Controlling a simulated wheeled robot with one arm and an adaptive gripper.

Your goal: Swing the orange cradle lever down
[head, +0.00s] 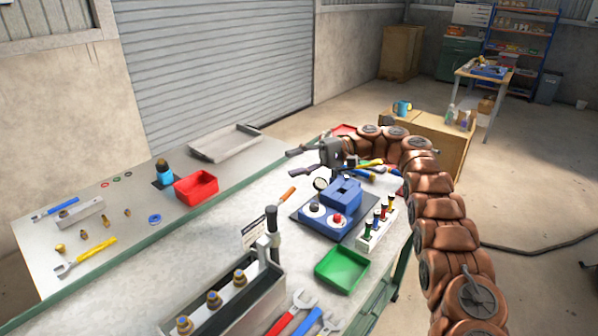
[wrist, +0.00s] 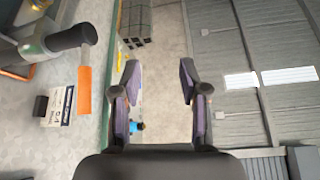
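An orange handle (head: 287,195), which looks like the lever, shows just behind a grey post with a black top (head: 271,220). In the wrist view the orange handle (wrist: 84,90) is at the left, beside a black cylinder (wrist: 70,38) and a small printed card (wrist: 60,105). I cannot tell exactly what it is hinged to. My gripper (head: 294,160) is open and empty above the bench, with its fingers pointing left. It is apart from the orange handle. In the wrist view the open gripper (wrist: 159,76) has nothing between its fingertips.
A grey trough (head: 265,300) holds several brass fittings. A green bin (head: 342,270), a red bin (head: 196,188) and wrenches (head: 295,312) take up other bench space.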

